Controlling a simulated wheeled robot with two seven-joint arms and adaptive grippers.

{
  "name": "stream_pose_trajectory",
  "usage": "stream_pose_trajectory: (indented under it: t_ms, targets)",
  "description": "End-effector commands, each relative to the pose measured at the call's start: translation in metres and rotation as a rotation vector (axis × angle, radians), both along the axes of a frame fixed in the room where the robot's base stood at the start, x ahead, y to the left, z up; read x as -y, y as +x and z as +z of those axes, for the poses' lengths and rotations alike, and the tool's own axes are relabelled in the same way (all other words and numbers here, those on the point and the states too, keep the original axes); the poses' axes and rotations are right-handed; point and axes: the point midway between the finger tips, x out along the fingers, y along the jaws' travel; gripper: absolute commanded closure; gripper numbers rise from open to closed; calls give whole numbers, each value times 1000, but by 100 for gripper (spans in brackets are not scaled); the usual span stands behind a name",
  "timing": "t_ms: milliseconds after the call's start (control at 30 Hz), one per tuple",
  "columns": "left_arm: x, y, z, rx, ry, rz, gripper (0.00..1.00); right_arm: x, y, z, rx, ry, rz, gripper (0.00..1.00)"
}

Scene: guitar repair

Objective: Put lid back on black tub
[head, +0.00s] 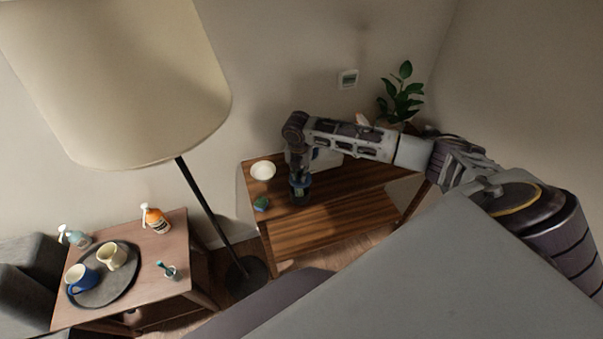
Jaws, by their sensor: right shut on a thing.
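My right gripper (299,184) reaches in from the right and points down over the wooden side table. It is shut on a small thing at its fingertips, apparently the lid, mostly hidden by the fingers. A small dark tub (301,199) shows directly below the fingers on the tabletop. Gripper and tub overlap in this view, so I cannot tell whether the lid touches the rim or is level. My left gripper is not in view.
On the wooden table (345,194) are a white bowl (263,170) and a small green object (261,204) left of the tub. A potted plant (401,97) stands behind my arm. A floor lamp (120,80) and a low table with a tray (104,290) are at left.

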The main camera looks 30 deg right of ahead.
Motion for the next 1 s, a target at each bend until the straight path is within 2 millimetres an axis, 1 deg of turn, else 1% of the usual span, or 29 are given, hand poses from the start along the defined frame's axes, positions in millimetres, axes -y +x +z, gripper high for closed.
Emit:
stream_pose_trajectory:
  t_ms: [200,400,667,867,1000]
  targets:
    - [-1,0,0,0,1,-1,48,-1,1,0,0,1,78,100]
    - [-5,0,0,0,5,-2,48,-1,1,0,-1,2,88,100]
    - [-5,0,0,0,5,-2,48,0,0,0,-1,2,87,100]
    - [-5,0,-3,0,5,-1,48,-1,0,-5,-1,1,85,100]
    - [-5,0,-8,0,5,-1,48,0,0,-11,-1,1,85,100]
